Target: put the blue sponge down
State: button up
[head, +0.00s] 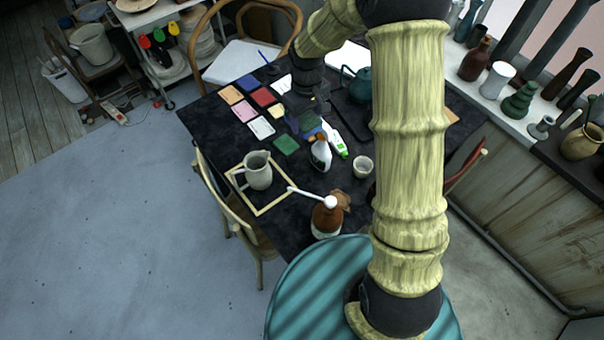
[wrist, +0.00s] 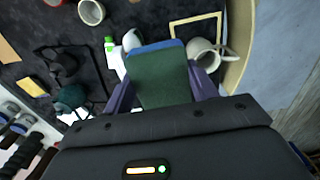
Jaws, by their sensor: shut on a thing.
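The blue sponge (wrist: 160,78) is in the wrist view, a block with a green broad face and a blue far edge. My gripper (wrist: 162,88) is shut on it, one purple-grey finger on each side. In the head view my gripper (head: 306,108) is over the far middle of the black table (head: 225,135), and the sponge (head: 309,123) shows small and dark below it. The sponge appears held above the table; the exact gap is hard to tell. Its underside is hidden.
Coloured cards (head: 262,97) lie left of the gripper. A white spray bottle (head: 320,154), a green-and-white bottle (head: 336,140) and a cup (head: 363,166) stand nearer. A pitcher (head: 258,170) stands within a wooden frame (head: 272,208). A teapot (head: 357,84) is to the right.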

jog(key=shift+w+f+b, duration=0.2)
jog(key=shift+f+b, duration=0.45)
jog(key=shift+f, duration=0.35)
notch_tip(320, 180, down, 19)
jog(key=b, duration=1.1)
jog(key=shift+w+r+b, duration=0.15)
jog(key=shift+w+b, duration=0.15)
jog(key=shift+b, duration=0.1)
jog(key=shift+f+p, duration=0.3)
jog(key=shift+f, duration=2.8)
notch_tip(320, 180, down, 4)
jog(key=shift+w+a+r, duration=0.1)
jog(key=shift+r, duration=0.15)
jog(key=shift+f, duration=0.15)
